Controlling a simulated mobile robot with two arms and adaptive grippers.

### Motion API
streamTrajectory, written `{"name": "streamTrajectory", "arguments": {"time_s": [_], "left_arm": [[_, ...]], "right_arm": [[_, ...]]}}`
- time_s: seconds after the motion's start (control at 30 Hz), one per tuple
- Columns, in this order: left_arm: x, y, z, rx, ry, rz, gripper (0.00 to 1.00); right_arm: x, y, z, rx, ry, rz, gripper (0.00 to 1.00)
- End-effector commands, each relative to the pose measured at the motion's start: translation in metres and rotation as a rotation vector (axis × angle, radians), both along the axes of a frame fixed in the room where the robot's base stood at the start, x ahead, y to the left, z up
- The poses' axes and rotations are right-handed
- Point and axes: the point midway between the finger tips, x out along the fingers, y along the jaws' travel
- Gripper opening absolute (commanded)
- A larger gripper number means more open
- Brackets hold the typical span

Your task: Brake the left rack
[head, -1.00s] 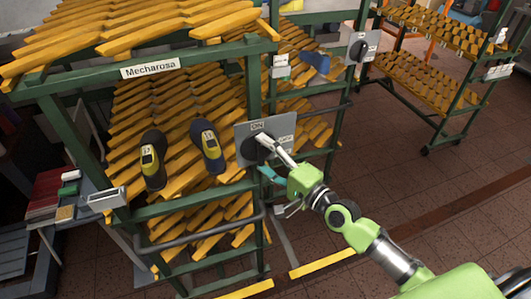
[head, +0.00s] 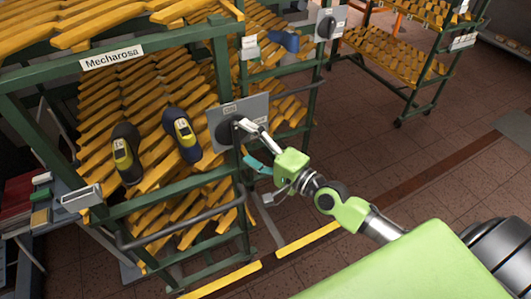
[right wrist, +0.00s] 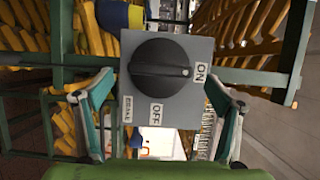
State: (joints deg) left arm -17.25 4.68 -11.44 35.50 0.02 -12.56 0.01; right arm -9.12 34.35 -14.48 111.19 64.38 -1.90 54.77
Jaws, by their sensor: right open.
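The left rack has a green frame (head: 130,62), slanted yellow slats and a "Mecharosa" sign. On its corner post is a grey switch panel (head: 253,106). The panel fills the upper middle of the right wrist view, with a round black knob (right wrist: 160,66) and labels ON, OFF and BRAKE. The knob's white mark points right, towards ON. My right gripper (head: 247,144) is open in front of the panel. In the right wrist view its two fingers stand apart on either side of the panel, not closed on the knob. My left gripper is out of view.
Two dark-and-yellow shoe lasts (head: 183,134) (head: 124,153) rest on the left rack's slats. Another switch panel (head: 327,24) is on a rack behind. A further rack (head: 395,58) stands at the upper right. The tiled floor (head: 390,160) to the right is open.

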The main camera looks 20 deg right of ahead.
Motion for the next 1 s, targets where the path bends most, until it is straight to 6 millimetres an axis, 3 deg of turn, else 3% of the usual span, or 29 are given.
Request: {"name": "streamTrajectory", "arguments": {"time_s": [0.2, 0.4, 0.6, 1.0], "left_arm": [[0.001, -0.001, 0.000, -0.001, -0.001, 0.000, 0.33], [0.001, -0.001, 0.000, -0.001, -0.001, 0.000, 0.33], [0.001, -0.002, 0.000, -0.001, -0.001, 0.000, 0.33], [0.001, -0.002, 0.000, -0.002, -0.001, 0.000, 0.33]], "right_arm": [[-0.046, -0.020, -0.002, -0.008, 0.005, 0.003, 0.86], [-0.071, -0.033, -0.001, -0.004, 0.001, -0.001, 0.86], [-0.081, -0.037, 0.001, -0.003, -0.001, 0.000, 0.86], [-0.082, -0.038, 0.001, -0.001, -0.002, 0.000, 0.86]]}}
